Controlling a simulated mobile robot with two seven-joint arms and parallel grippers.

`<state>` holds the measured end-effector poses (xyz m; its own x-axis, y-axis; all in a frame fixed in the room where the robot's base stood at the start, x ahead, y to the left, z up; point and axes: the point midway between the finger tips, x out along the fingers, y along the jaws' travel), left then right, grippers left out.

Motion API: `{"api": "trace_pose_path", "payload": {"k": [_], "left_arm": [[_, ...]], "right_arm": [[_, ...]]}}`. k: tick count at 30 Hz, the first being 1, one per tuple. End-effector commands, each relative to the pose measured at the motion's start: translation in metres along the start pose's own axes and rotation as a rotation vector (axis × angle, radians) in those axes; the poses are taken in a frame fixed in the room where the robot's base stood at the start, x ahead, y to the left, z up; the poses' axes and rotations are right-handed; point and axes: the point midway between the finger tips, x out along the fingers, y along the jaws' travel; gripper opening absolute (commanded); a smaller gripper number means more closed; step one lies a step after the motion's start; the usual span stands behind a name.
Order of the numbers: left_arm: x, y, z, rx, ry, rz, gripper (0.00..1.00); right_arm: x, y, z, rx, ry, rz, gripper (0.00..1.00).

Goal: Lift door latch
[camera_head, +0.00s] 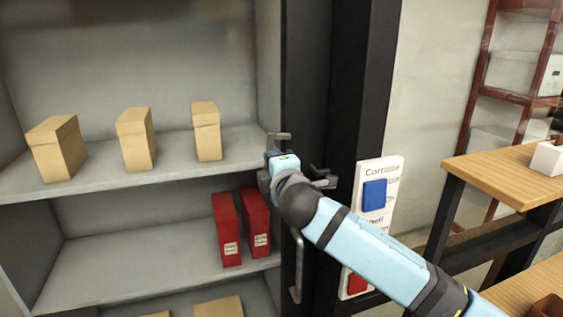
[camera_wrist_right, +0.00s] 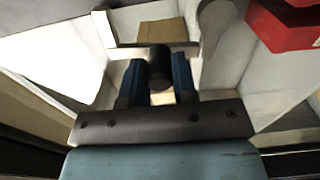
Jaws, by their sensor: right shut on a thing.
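The dark door frame (camera_head: 307,75) stands upright at the right edge of the shelving. A small grey metal piece (camera_head: 279,137), apparently part of the latch, shows just above my right gripper (camera_head: 268,172). My right arm reaches in from the lower right and partly hides the latch area. In the wrist view, the blue fingers of my right gripper (camera_wrist_right: 158,85) are closed around a dark round latch knob (camera_wrist_right: 159,62). A vertical grey handle (camera_head: 297,265) is below the gripper. My left gripper is not in view.
Tan boxes (camera_head: 136,140) stand on the upper shelf, and red boxes (camera_head: 228,229) on the shelf below, close to the door frame. A white panel (camera_head: 394,180) with a blue switch (camera_head: 374,194) is right of the gripper. A wooden table (camera_head: 505,172) stands further right.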

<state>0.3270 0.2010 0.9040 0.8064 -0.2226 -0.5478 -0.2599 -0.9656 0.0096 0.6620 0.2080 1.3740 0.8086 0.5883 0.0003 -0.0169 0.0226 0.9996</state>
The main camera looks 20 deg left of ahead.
Motion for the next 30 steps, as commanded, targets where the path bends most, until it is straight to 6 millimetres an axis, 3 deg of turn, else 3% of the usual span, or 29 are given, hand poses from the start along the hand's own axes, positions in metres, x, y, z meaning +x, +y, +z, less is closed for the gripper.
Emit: {"api": "trace_pose_path", "payload": {"k": [20, 21, 23, 30], "left_arm": [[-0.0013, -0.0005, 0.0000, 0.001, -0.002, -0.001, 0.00], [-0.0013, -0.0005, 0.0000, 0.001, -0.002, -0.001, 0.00], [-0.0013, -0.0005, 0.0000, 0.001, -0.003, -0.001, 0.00], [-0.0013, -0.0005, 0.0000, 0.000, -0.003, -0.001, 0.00]], "right_arm": [[0.0016, -0.0026, -0.0045, -0.058, -0.001, -0.002, 0.00], [0.0016, -0.0026, -0.0045, -0.058, -0.001, -0.002, 0.35], [0.0016, -0.0025, -0.0045, -0.057, -0.001, -0.002, 0.49], [0.0016, -0.0020, -0.0044, -0.057, -0.001, -0.001, 0.52]]}}
